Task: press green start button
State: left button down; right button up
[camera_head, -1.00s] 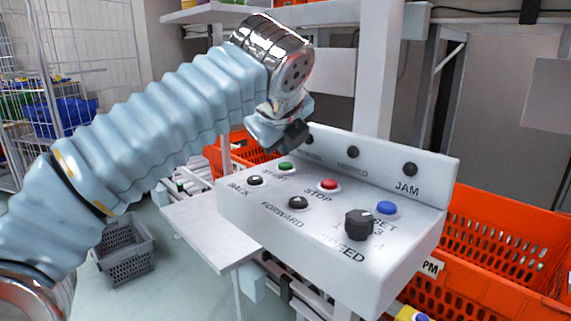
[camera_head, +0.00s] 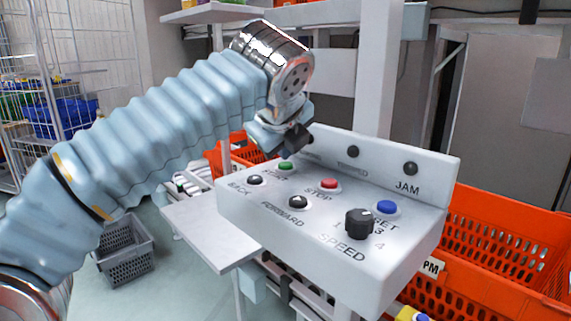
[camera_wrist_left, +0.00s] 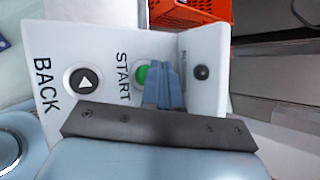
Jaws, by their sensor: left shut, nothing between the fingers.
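The green start button (camera_head: 285,166) sits on the top face of the white control box (camera_head: 330,270), behind the START label. My left gripper (camera_head: 288,152) is shut and empty, with its tip just above the green button in the head view. In the left wrist view the shut fingers (camera_wrist_left: 166,85) lie beside the green button (camera_wrist_left: 142,76) and cover part of its right side. I cannot tell whether the fingertips touch it. My right gripper is in neither view.
Close by on the box are the black BACK button (camera_head: 255,180), the red STOP button (camera_head: 329,184), the black FORWARD button (camera_head: 298,202), the blue button (camera_head: 387,208) and the SPEED knob (camera_head: 359,223). A raised back panel (camera_head: 430,167) stands behind. Orange totes (camera_head: 500,235) are at right.

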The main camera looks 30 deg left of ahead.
aim_at(285, 167)
pick_arm(q)
jog(key=shift+f+b, duration=0.3)
jog(key=shift+f, duration=0.15)
dwell(0.4)
dwell(0.3)
jog(key=shift+r+p, duration=0.9)
jog(key=shift+p, duration=0.15)
notch_tip(285, 167, up, 2)
jog(key=shift+r+p, duration=0.2)
jog(key=shift+p, duration=0.65)
jog(key=shift+r, duration=1.3)
